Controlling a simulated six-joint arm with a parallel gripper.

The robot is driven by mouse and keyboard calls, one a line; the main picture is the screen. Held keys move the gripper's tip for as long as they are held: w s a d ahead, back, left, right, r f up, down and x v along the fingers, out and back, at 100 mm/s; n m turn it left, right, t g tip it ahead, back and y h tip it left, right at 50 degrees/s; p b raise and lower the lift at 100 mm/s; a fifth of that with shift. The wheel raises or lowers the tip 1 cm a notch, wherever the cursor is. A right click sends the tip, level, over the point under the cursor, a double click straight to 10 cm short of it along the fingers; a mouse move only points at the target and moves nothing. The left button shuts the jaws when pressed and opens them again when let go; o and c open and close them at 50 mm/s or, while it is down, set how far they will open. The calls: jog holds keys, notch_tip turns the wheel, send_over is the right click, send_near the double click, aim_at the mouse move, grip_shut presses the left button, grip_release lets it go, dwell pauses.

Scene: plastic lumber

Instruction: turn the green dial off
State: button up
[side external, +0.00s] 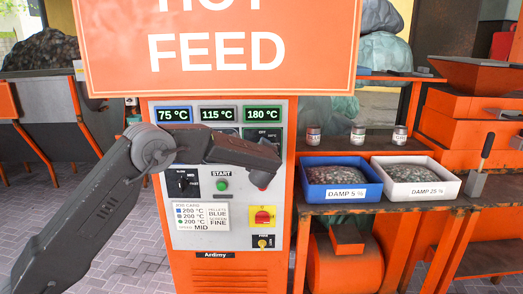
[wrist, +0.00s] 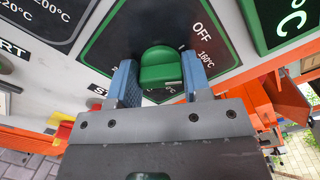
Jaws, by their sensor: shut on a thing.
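The green dial (wrist: 160,68) sits on a dark plate with a green border in the wrist view. The label OFF (wrist: 203,32) is up and right of it, with 160°C below that label. My gripper (wrist: 160,78) has one blue-grey finger on each side of the dial and is shut on it. In the side view my gripper (side external: 263,179) is against the right part of the control panel (side external: 188,238) and hides the dial. The top of its plate (side external: 262,134) shows above my arm, under the 180 °C display (side external: 263,114).
Left displays read 75 °C (side external: 174,114) and 115 °C (side external: 218,114). A green START button (side external: 222,186), a black knob (side external: 182,182), a red-and-yellow switch (side external: 263,217) and a job card (side external: 201,217) are close by. Blue (side external: 313,201) and white (side external: 388,191) trays stand right.

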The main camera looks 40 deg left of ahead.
jog(key=n, duration=0.6)
jog(key=shift+a+f, duration=0.1)
jog(key=shift+f, duration=0.05)
jog(key=shift+n, duration=0.3)
jog(key=o, duration=0.9)
jog(key=shift+s, duration=0.1)
jog(key=v, duration=1.4)
